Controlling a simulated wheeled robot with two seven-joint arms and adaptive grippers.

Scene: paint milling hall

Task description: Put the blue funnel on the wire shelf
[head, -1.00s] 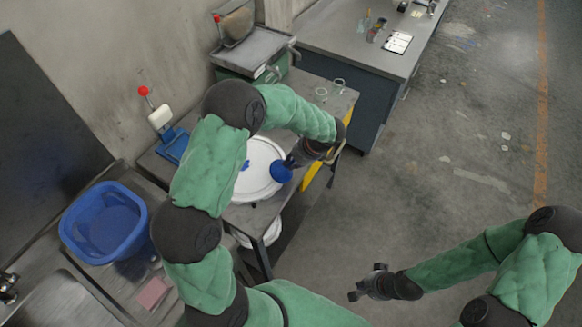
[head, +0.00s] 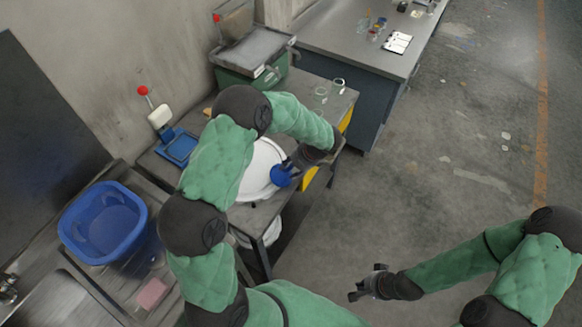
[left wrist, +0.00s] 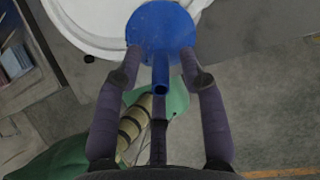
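The blue funnel (head: 281,176) is at the tip of my left gripper (head: 287,170), over the right edge of the white round lid (head: 262,168). In the left wrist view the funnel (left wrist: 160,30) sits between the fingertips of my left gripper (left wrist: 160,58), its spout towards the camera. The fingers are closed against its sides. My right gripper (head: 366,283) is empty over the floor at the lower right, its fingers apart. I cannot make out a wire shelf in either view.
A blue basin (head: 103,222) and a pink sponge (head: 152,293) are at the lower left. A dark-sided grey counter (head: 345,45) is at the back. The floor (head: 440,180) on the right is mostly clear.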

